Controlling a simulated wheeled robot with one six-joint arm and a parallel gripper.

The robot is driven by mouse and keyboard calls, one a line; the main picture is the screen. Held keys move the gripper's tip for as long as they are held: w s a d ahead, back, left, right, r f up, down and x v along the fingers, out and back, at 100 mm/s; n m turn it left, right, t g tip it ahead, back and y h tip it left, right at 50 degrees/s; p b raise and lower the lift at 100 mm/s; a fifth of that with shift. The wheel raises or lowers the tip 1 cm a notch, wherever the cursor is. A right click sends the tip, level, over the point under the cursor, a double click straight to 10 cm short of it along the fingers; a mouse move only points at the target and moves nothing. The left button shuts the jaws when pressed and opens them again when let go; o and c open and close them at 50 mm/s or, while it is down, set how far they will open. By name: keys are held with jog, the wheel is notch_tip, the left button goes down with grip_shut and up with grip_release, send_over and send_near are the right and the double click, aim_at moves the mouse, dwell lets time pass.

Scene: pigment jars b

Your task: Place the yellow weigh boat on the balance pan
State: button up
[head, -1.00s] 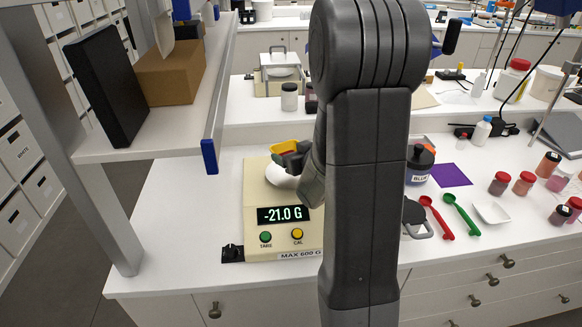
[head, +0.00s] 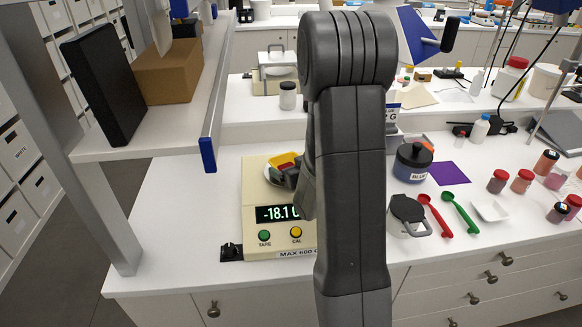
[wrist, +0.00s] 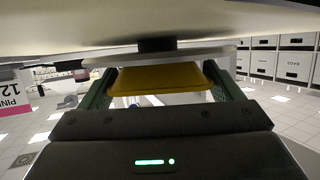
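The yellow weigh boat (head: 284,160) is at the round pale balance pan (head: 272,187), low over it or touching it. In the wrist view the boat (wrist: 162,79) sits between the two green fingers of my gripper (wrist: 160,84), which is shut on it with both fingers close against its sides. The pan edge (wrist: 188,56) shows right at the boat there. The cream balance (head: 254,222) reads about -18.1, with the end of its display hidden by my arm. My arm also hides much of the pan and part of my gripper (head: 284,173) in the head view.
A shelf (head: 150,140) with a brown box (head: 172,72) and a black panel overhangs on the left. Right of my arm are a dark jar labelled BLUE (head: 413,162), red and green scoops, a white weigh boat (head: 490,210) and several red-toned jars.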

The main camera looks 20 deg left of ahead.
jog(key=shift+o, duration=0.9)
jog(key=shift+r, duration=0.15)
jog(key=b+v, duration=0.1)
jog(key=v, duration=1.1)
